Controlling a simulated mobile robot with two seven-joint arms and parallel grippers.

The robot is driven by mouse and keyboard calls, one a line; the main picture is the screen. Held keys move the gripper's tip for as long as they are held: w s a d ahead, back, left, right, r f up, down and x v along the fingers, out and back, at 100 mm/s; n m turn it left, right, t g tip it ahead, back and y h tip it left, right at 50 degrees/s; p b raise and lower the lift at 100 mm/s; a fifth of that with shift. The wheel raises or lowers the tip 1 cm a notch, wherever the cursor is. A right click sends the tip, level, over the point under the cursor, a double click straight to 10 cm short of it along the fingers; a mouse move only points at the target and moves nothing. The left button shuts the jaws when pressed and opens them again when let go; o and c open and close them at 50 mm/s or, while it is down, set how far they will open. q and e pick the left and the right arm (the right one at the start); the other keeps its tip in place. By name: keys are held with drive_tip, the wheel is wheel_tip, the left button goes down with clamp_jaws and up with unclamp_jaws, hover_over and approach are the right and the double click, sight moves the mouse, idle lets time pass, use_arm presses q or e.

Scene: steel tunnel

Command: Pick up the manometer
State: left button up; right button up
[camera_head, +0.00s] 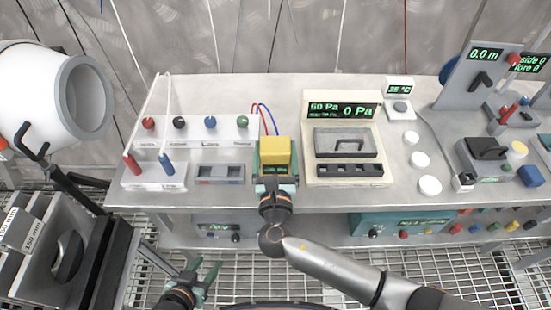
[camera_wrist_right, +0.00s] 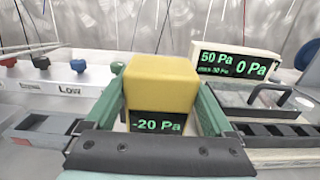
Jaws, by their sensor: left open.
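The manometer is a yellow block (camera_head: 274,154) with a dark display, standing on the bench in the head view. In the right wrist view the manometer (camera_wrist_right: 160,85) fills the middle, and its green display reads -20 Pa. My right gripper (camera_head: 276,172) is at its near side, with one green finger on each side of it. The right wrist view shows both fingers (camera_wrist_right: 163,92) alongside the block; I cannot tell whether they press on it. My left gripper (camera_head: 208,275) is open and empty, low in front of the bench.
A beige pressure device (camera_head: 345,110) reading 50 Pa and 0 Pa stands close right of the manometer. A white panel with coloured knobs (camera_head: 195,130) and a grey tray (camera_head: 220,174) are to the left. Red and blue hoses run behind the manometer. White discs (camera_head: 420,160) lie further right.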

drive_tip(key=c, duration=0.7)
drive_tip(key=shift+c, duration=0.2)
drive_tip(key=shift+w+r, duration=0.1)
drive_tip(key=shift+r, duration=0.05)
